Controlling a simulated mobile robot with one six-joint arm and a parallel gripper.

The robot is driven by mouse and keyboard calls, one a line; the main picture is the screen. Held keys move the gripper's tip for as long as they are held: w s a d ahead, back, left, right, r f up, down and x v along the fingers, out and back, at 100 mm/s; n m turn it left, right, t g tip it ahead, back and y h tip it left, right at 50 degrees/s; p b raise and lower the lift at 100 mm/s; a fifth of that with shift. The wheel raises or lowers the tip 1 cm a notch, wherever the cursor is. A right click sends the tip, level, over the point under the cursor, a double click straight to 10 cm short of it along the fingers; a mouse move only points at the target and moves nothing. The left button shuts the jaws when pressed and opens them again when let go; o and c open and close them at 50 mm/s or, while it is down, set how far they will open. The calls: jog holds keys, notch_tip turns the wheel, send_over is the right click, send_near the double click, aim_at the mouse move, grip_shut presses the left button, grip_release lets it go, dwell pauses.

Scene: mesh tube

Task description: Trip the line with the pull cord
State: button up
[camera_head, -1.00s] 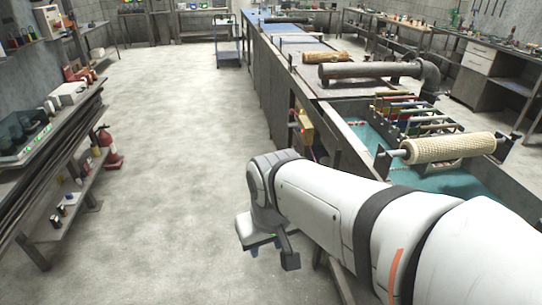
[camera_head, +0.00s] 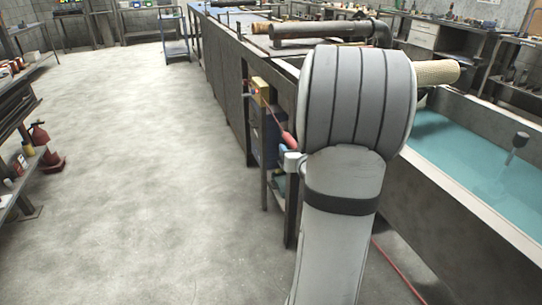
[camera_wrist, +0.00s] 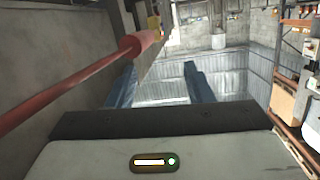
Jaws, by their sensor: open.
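The red pull cord (camera_wrist: 70,85) runs across the left of the wrist view to a thicker red piece (camera_wrist: 139,43), close to a yellow box (camera_wrist: 154,25). In the head view the yellow box (camera_head: 262,91) is on the side of the long bench, with a red piece (camera_head: 288,138) below it beside my arm. My gripper (camera_wrist: 163,75) is open, with two blue fingers apart and nothing seen between them. The cord passes just above the left fingertip in the wrist view; whether they touch cannot be told. In the head view my arm mostly hides the gripper.
A tank of teal water (camera_head: 465,150) is right of my arm. A pale mesh tube (camera_head: 437,73) shows partly behind my arm. A red line (camera_head: 398,268) runs near the floor by the tank. Open floor (camera_head: 140,180) lies to the left, with a fire extinguisher (camera_head: 42,145).

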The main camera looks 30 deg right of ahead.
notch_tip(320, 180, down, 4)
jog(key=s+d+r+t+b, duration=0.1)
jog(key=d+t+b, duration=0.1)
jog(key=d, duration=0.1)
jog(key=b+x, duration=0.1)
jog(key=x, duration=0.6)
jog(key=shift+w+f, duration=0.1)
jog(key=shift+w, duration=0.05)
grip_shut()
dwell(0.3)
